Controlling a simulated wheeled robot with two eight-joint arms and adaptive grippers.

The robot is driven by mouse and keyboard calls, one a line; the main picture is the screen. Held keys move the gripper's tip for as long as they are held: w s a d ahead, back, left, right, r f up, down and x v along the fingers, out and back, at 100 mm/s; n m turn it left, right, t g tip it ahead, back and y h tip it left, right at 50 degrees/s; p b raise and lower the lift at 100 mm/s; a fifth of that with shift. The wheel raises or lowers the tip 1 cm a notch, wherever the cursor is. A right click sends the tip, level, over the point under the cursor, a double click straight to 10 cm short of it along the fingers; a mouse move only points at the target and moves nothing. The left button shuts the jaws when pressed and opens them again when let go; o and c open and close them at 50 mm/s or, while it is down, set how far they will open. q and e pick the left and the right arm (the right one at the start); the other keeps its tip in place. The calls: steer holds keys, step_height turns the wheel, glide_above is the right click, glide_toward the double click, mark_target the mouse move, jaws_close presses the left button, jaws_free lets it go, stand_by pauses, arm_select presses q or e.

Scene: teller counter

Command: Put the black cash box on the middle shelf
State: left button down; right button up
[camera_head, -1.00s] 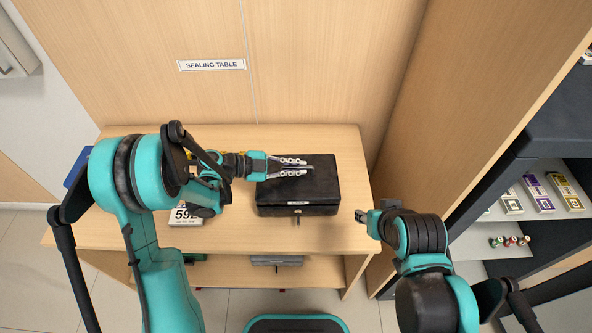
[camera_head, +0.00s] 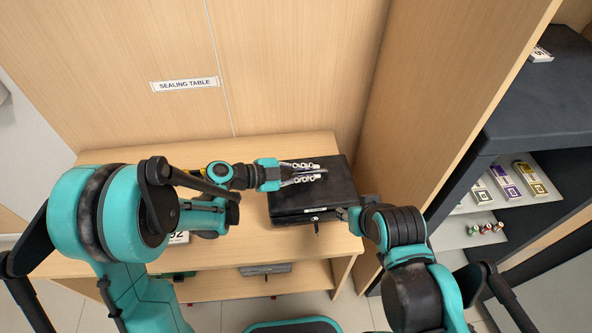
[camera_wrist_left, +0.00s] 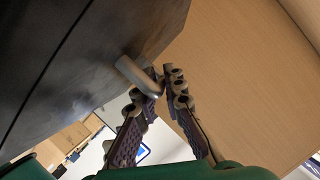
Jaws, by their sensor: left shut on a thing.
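The black cash box (camera_head: 335,178) is over the right part of the sealing table, its key side facing me. My left gripper (camera_head: 322,172) is shut on the silver handle on its lid. The left wrist view shows the fingers (camera_wrist_left: 160,95) around the handle (camera_wrist_left: 138,76), with the box (camera_wrist_left: 80,50) beside them. The box seems raised off the table, but the gap is hard to judge. My right gripper (camera_head: 351,215) is by the box's front right corner; its fingers are too small to read. The dark shelf unit (camera_head: 545,105) stands at the right, its shelves partly visible.
The wooden sealing table (camera_head: 235,240) has a lower shelf with a grey object (camera_head: 265,269). A tall wooden panel (camera_head: 440,110) stands between table and shelf unit. Banded packs (camera_head: 503,182) and small rolls (camera_head: 486,229) occupy the unit. A number card (camera_head: 178,238) is partly hidden by my left arm.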

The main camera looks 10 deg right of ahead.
arm_select(q)
steer(key=shift+s+d+r, duration=0.25)
steer(key=shift+d+r, duration=0.2)
steer(key=shift+d, duration=0.1)
steer(key=w+a+n+t+y, duration=0.1)
steer(key=a+n+t, duration=0.1)
steer(key=a, duration=0.2)
steer(key=w+a+n+t+y, duration=0.1)
steer(key=w+a+n+t, duration=0.1)
steer(key=a, duration=0.2)
steer(key=w+a+n+t+y, duration=0.1)
steer(key=a+t, duration=0.1)
steer(key=a, duration=0.3)
steer(key=shift+w+r+n, duration=0.2)
steer(key=shift+n, duration=0.2)
steer(key=a+r+n+t+y, duration=0.1)
steer(key=a+n+t+y, duration=0.3)
steer(key=a, duration=1.1)
steer(key=n+y, duration=0.2)
steer(key=shift+s+a+r+y+b, duration=0.2)
steer(key=shift+s+r+y+b, duration=0.05)
steer(key=shift+s+y+b, duration=0.1)
steer(key=shift+d, duration=0.1)
